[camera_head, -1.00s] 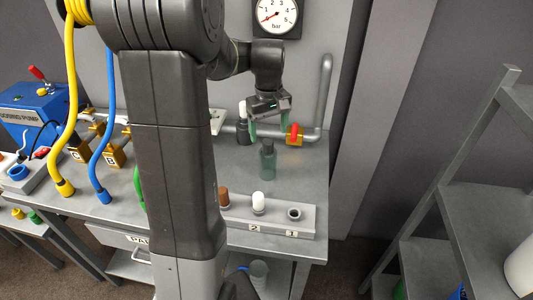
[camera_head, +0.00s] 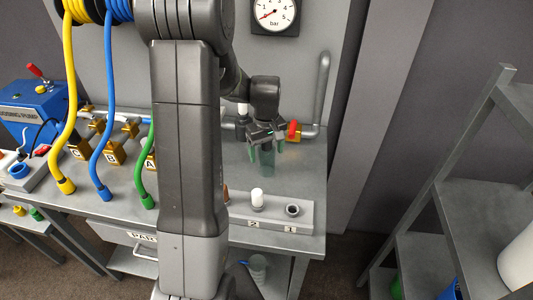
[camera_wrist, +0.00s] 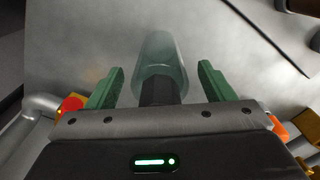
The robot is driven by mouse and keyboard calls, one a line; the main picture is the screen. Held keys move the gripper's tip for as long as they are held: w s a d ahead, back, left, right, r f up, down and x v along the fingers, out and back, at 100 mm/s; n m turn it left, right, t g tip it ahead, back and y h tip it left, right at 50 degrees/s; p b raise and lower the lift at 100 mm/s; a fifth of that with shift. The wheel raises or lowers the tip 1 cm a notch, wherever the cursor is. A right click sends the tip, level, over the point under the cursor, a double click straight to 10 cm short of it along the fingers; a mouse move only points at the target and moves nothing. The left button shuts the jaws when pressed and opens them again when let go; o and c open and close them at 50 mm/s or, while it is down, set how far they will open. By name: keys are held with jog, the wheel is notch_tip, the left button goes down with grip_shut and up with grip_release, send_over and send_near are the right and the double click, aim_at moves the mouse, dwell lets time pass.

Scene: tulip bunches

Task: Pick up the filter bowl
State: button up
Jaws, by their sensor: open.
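The filter bowl, a translucent grey-green cylinder (camera_head: 267,163) with a dark upper part, stands upright on the grey bench (camera_head: 310,178). My gripper (camera_head: 267,152) is right over it, pointing down, with its green fingers open on either side. In the wrist view the bowl (camera_wrist: 163,52) lies between the two fingers (camera_wrist: 160,88), with its dark part close to the palm. A gap shows on both sides, so the fingers look apart from it. The bowl's top is hidden by my gripper in the head view.
A grey pipe with a red valve (camera_head: 293,130) runs close behind my gripper. In front, a block marked 2 and 1 (camera_head: 275,224) holds a white piece (camera_head: 257,199) and a dark ring (camera_head: 292,210). A shelf (camera_head: 480,205) stands at the right.

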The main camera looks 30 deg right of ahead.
jog(key=c, duration=1.1)
